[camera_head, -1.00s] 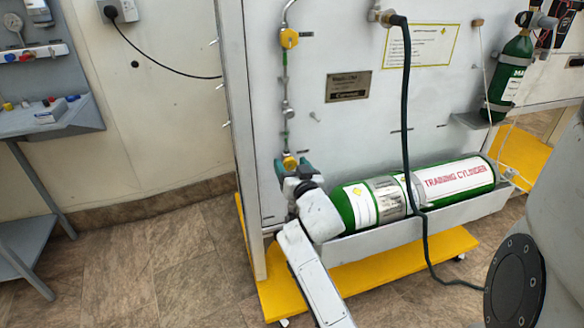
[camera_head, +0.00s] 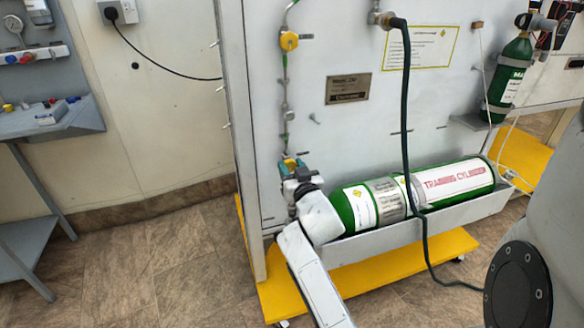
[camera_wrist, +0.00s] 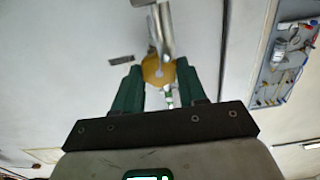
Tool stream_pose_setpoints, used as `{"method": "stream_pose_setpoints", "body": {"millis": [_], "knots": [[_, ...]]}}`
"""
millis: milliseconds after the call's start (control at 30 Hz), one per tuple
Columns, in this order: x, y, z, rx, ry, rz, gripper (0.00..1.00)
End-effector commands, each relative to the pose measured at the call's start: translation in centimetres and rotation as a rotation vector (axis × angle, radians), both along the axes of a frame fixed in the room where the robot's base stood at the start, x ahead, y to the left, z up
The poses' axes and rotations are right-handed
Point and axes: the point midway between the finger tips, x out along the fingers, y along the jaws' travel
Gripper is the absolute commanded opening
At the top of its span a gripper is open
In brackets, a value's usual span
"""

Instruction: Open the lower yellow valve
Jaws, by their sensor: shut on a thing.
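The lower yellow valve (camera_head: 290,163) sits low on the thin pipe at the left of the white panel. In the wrist view the yellow valve (camera_wrist: 158,71) is between the two green fingers, with a metal stem or pipe in front of it. My gripper (camera_head: 293,167) is at the valve with its fingers on either side, shut on it. My gripper (camera_wrist: 157,85) partly hides the valve in the head view. The upper yellow valve (camera_head: 289,41) is higher on the same pipe, apart from my gripper.
A green training cylinder (camera_head: 440,188) lies in a grey tray (camera_head: 400,234) just right of my gripper. A dark hose (camera_head: 407,120) hangs in front of the panel. A small green cylinder (camera_head: 510,75) stands upper right. A yellow base (camera_head: 390,268) lies below.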

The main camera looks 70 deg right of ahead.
Motion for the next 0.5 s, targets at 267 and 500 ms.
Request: {"method": "stream_pose_setpoints", "body": {"millis": [267, 500], "knots": [[0.24, 0.23, 0.04, -0.139, 0.164, 0.004, 0.11], [0.16, 0.17, -0.04, -0.2, 0.236, 0.001, 0.11]]}}
